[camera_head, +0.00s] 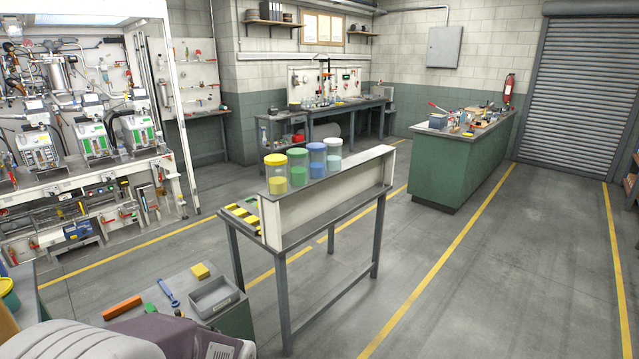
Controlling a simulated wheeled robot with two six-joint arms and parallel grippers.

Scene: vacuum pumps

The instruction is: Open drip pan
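No drip pan can be clearly made out. Three vacuum pumps (93,139) with coloured front panels stand side by side on the white rack at the left, with hoses and pipes above them. Below them the rack's lower level (80,240) holds pipes, valves and a blue-fronted unit; details there are too small to tell. A small grey open-topped tray (213,297) sits on the low bench at the lower left; I cannot tell whether it is the drip pan. Neither of my grippers is in view.
A narrow table (330,195) bearing several coloured-lid jars stands mid-floor. A green cabinet (450,165) stands behind it to the right. A low bench (140,293) with tools is at lower left. Open floor (480,290) lies at right, with clear floor before the rack.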

